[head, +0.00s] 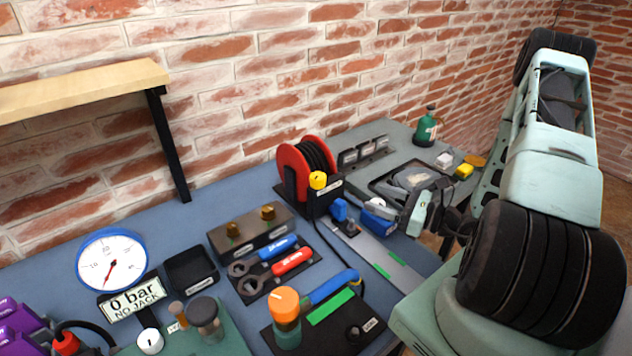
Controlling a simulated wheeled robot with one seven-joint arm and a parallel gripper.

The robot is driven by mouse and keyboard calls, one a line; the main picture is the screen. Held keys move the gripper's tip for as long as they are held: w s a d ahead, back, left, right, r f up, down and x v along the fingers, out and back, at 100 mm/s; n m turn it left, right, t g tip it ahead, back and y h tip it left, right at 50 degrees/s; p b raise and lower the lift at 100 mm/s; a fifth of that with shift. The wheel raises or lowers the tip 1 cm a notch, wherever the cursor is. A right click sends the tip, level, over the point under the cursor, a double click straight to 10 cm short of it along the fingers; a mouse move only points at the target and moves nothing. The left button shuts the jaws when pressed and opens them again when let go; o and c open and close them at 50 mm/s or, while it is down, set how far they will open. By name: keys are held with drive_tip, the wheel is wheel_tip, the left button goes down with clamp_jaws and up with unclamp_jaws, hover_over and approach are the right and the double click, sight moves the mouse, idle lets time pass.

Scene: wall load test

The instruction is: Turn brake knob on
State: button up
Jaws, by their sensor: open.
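A yellow knob (317,180) with a small dark mark on top sits on a black post in front of a red reel (293,171) wound with black hose. It looks like the brake knob; the label below it is too small to read. My gripper (404,208) is to the right of the reel, over the far part of the bench. It is open and apart from the knob, with clear space between them. Its fingertips are small and partly hard to make out against the dark items behind.
A gauge (111,262) reads near zero. A green bottle (427,126) stands at the back.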

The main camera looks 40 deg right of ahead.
drive_tip(key=p, duration=0.4)
approach(319, 175)
drive_tip(key=shift+m+h, duration=0.3)
drive_tip(key=shift+m, duration=0.1)
drive_tip(key=x, duration=1)
drive_tip(key=shift+a+f, duration=0.15)
drive_tip(key=shift+a, duration=0.1)
drive_tip(key=shift+s, duration=0.1)
drive_tip(key=c, duration=1)
drive_tip(key=m+h+p, duration=0.1)
drive_tip(key=h, duration=0.1)
drive_tip(key=m+t+h+p, duration=0.1)
drive_tip(key=m+h, duration=0.1)
drive_tip(key=shift+a+r+h+p, duration=0.15)
drive_tip(key=shift+r+h+p, duration=0.05)
drive_tip(key=shift+h+p, duration=0.1)
drive_tip(key=shift+f+m+h+p, duration=0.2)
drive_tip(key=shift+m+h+p, duration=0.2)
drive_tip(key=shift+m+h, duration=0.65)
drive_tip(key=shift+n, duration=0.25)
